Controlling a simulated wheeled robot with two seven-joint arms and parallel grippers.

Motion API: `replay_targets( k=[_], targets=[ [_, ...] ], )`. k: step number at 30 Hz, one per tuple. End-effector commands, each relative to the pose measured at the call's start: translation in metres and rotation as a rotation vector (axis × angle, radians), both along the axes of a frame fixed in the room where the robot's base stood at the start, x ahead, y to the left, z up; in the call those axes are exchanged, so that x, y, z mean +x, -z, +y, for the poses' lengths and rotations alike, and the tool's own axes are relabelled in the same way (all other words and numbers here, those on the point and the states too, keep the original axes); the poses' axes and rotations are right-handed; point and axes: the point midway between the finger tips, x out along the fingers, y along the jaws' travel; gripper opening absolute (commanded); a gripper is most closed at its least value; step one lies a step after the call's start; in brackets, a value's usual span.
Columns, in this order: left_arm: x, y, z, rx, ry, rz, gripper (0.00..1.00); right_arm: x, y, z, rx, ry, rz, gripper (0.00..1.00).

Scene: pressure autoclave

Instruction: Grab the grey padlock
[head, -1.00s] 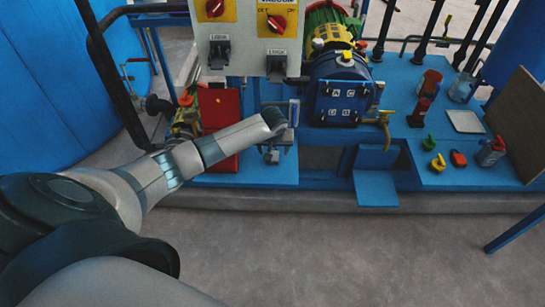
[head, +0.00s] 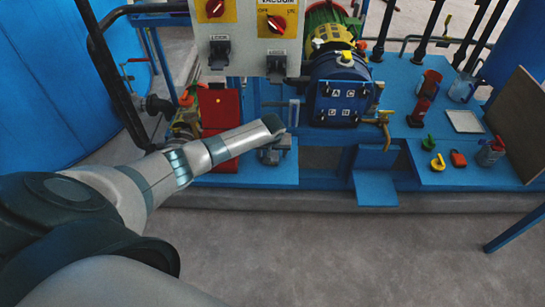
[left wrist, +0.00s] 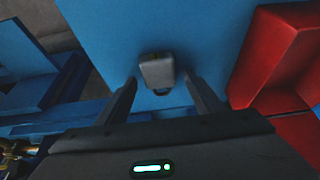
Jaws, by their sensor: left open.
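In the left wrist view the grey padlock (left wrist: 157,70) lies on a blue surface, its body toward the top of the picture and its dark shackle toward my gripper. My left gripper (left wrist: 160,88) is open, with one finger on each side of the padlock's lower end. I see gaps between the fingers and the padlock, and no clear contact. In the head view my left gripper (head: 275,151) is low over the blue base, in front of the machine. I cannot make out the grey padlock there; the gripper and wrist cover that spot. My right gripper is not in view.
A red box (head: 220,112) stands close to the left gripper; it also shows in the left wrist view (left wrist: 275,50). The blue chamber (head: 340,98) is just right. Green (head: 428,143), yellow (head: 438,162) and orange (head: 458,159) padlocks lie on the right deck. A switch panel (head: 247,30) hangs above.

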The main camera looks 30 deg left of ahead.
Motion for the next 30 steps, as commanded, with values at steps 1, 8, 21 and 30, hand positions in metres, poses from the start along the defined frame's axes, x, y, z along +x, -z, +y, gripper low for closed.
replay_targets(
  k=[1,8,21,30],
  targets=[
    [0.000,0.000,0.000,0.000,0.000,0.000,0.61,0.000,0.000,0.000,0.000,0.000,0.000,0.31],
    [0.000,0.000,0.000,0.000,0.000,0.000,0.54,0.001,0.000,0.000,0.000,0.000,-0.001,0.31],
    [0.000,-0.001,0.000,0.001,0.000,-0.001,0.13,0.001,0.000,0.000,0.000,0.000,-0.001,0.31],
    [0.001,-0.018,0.000,-0.001,0.001,-0.003,0.13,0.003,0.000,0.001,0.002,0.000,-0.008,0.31]
  ],
)
